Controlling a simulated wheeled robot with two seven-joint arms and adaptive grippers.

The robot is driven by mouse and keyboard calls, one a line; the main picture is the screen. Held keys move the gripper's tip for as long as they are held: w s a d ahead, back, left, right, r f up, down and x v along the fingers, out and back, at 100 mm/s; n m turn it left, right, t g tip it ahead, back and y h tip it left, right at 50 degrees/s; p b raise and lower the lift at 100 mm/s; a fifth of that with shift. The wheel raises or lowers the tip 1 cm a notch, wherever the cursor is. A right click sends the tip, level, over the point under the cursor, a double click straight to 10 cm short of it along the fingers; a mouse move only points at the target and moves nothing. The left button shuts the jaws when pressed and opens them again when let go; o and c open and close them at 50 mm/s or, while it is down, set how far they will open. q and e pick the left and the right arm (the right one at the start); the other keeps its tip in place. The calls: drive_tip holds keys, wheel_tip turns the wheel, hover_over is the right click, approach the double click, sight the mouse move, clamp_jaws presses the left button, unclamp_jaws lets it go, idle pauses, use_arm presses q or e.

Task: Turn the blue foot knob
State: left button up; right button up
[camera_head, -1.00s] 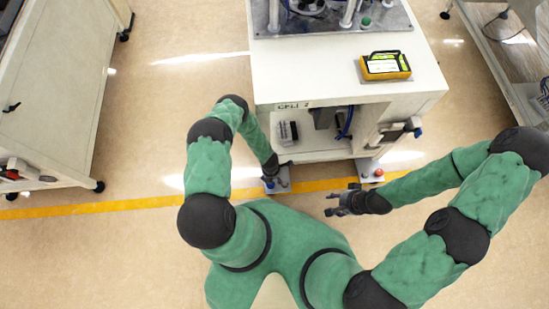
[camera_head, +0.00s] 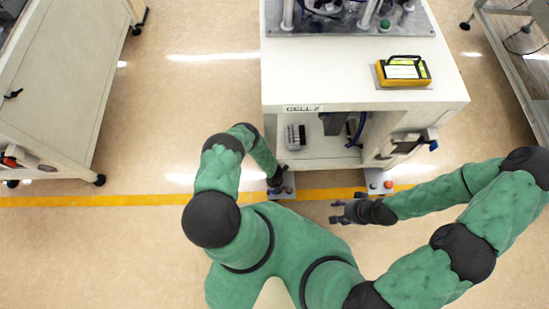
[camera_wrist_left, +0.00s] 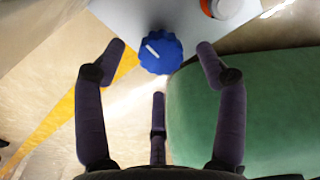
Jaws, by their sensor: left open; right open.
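The blue foot knob (camera_wrist_left: 161,52) shows in the left wrist view as a ribbed round cap with a white mark across its top. It sits at the edge of a pale foot plate (camera_wrist_left: 140,14). My left gripper (camera_wrist_left: 162,62) is open, with one finger to each side of the knob and a third below it in the picture. Whether any finger touches it I cannot tell. In the head view my left gripper (camera_head: 276,187) is low at the cabinet's left front foot and mostly hides the knob. My right gripper (camera_head: 345,212) is open and empty, in front of the cabinet.
A white cabinet (camera_head: 365,88) with an open lower bay stands ahead. A yellow device (camera_head: 403,72) lies on its top. A red button (camera_head: 388,184) is on its right foot plate. Another cabinet (camera_head: 60,90) stands left. A yellow floor line (camera_head: 90,201) crosses the clear floor.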

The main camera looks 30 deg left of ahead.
use_arm(q)
drive_tip(key=shift+f+b, duration=0.6)
drive_tip(key=shift+f, duration=0.75)
drive_tip(key=c, duration=1.1)
